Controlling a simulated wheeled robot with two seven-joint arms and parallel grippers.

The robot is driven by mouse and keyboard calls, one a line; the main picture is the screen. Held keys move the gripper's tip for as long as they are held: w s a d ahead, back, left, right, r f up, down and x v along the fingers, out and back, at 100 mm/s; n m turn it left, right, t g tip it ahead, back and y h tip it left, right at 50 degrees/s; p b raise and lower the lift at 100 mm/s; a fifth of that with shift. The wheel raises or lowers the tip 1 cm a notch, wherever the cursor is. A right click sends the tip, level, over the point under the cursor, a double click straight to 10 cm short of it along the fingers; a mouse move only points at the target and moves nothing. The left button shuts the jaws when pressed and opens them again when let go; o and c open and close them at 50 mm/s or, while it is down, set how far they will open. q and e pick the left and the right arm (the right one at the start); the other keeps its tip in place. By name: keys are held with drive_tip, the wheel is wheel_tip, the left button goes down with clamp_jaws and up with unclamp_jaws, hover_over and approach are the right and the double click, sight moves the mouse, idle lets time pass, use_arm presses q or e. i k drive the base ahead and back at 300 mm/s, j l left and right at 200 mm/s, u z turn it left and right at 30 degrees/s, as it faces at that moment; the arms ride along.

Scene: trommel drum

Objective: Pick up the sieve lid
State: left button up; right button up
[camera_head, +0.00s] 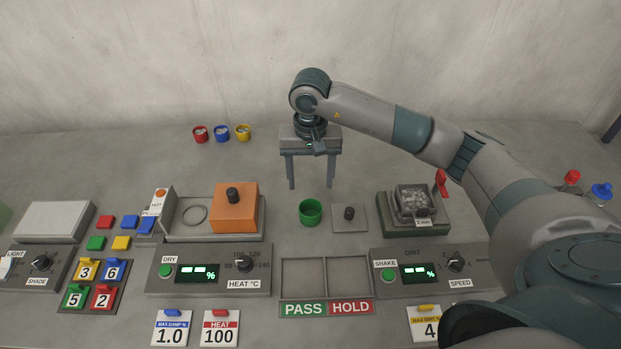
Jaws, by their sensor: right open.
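The sieve lid (341,222) is a flat grey square plate with a black knob on top. It lies on the table in the middle, just right of a green cup (310,212). My right gripper (311,185) points down with its two fingers wide apart and nothing between them. In the picture it is above and left of the lid, apart from it. The sieve (413,203) is a grey square tray of pale pieces on the shaker at right, uncovered. My left gripper is not in view.
An orange block (236,208) with a black knob sits on the dryer at left. A divided PASS/HOLD tray (325,280) lies in front. Red, blue and yellow cups (222,135) stand at the back left. The table behind the lid is clear.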

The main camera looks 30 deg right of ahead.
sight(347, 219)
drive_tip(key=z, duration=1.15)
drive_tip(key=l+u, duration=0.15)
drive_tip(key=u, duration=0.25)
drive_tip(key=l+u, duration=0.2)
drive_tip(key=u, duration=0.15)
drive_tip(key=l+u, duration=0.15)
drive_tip(key=u, duration=0.25)
drive_tip(key=k, duration=0.05)
